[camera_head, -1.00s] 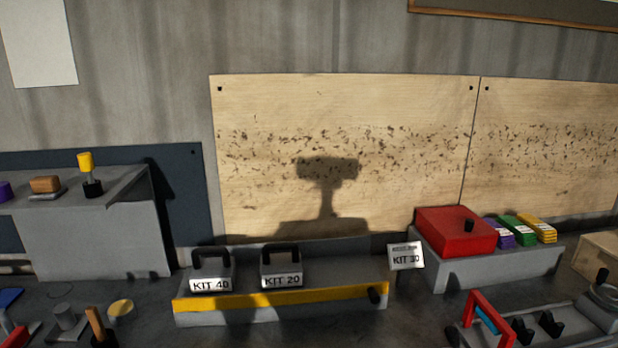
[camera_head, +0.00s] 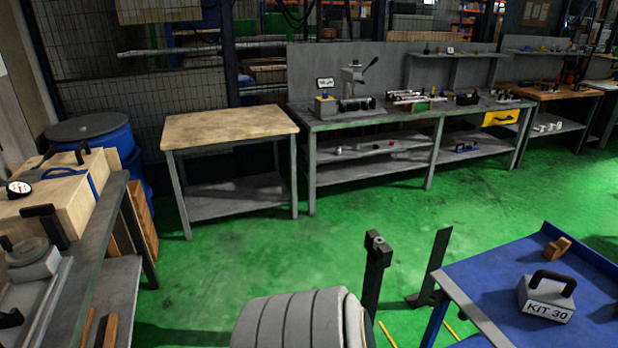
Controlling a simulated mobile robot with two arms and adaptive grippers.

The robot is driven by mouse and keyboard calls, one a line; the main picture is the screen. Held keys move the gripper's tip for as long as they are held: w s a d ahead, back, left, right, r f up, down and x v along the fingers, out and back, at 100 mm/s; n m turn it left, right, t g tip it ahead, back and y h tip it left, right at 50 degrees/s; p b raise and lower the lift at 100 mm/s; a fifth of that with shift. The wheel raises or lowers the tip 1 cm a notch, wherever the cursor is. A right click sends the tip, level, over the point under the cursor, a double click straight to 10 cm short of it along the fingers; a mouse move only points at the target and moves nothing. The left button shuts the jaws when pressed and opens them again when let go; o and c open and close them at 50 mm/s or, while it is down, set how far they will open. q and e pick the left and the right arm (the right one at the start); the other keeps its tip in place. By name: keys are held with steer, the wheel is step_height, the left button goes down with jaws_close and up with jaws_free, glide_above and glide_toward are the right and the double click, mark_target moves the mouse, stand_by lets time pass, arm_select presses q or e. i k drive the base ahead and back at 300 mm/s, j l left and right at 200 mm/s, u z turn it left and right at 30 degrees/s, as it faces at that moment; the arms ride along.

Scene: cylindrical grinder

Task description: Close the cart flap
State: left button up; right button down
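A cart with a blue top (camera_head: 500,270) stands at the lower right, cut off by the right and bottom edges. A raised blue rim shows along its far right side, and its near left edge is grey. A grey box labelled KIT 30 (camera_head: 547,297) with a black handle sits on the top, and a small brown block (camera_head: 557,247) lies near the far corner. I cannot single out the flap or tell its position. Neither of my grippers can be made out in this view.
Dark upright posts (camera_head: 376,275) and a rounded grey body (camera_head: 300,320) stand left of the cart. A wood-topped table (camera_head: 230,125) and a long grey workbench (camera_head: 400,116) line the back. A cluttered bench (camera_head: 112,215) is at left. Green floor (camera_head: 250,240) between is clear.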

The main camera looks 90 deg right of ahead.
mark_target(467, 308)
steer(key=z, duration=4.4)
